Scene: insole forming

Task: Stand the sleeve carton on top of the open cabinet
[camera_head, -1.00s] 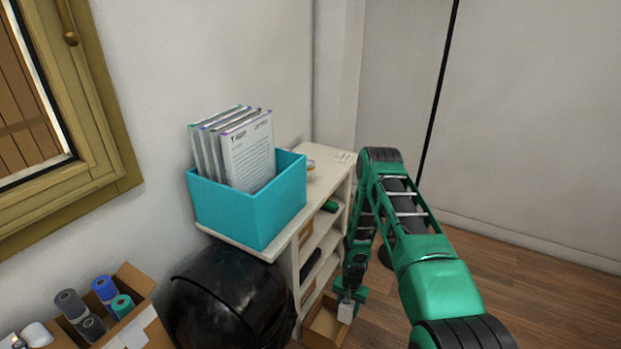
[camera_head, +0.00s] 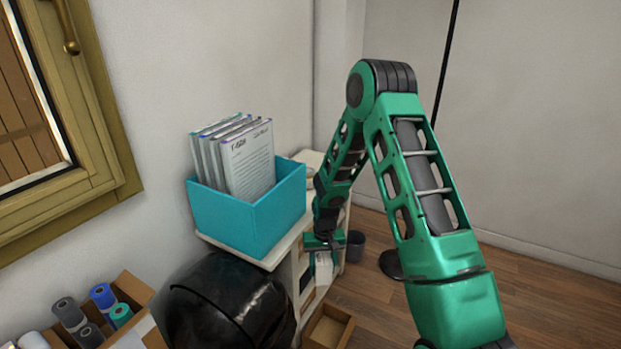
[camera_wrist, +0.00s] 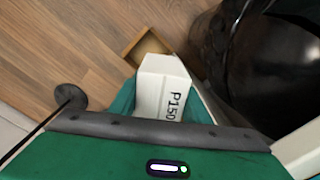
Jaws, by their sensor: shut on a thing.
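A white sleeve carton (camera_wrist: 163,92) printed "P150" is held in my gripper (camera_head: 323,250), which is shut on it. In the head view the carton (camera_head: 323,268) hangs below the gripper, in front of the cabinet's open side and below its top. The open cabinet (camera_head: 292,243) is cream, with open shelves; my arm hides much of its front and part of its top. In the wrist view the carton covers the fingertips, and a strip of the cabinet (camera_wrist: 302,146) shows at the lower right.
A teal bin (camera_head: 247,222) of upright booklets (camera_head: 248,160) fills the near part of the cabinet top. A glossy black bag-like object (camera_head: 225,305) stands beside the cabinet. An open brown box (camera_head: 330,327) lies on the floor, near a dark bin (camera_head: 355,245).

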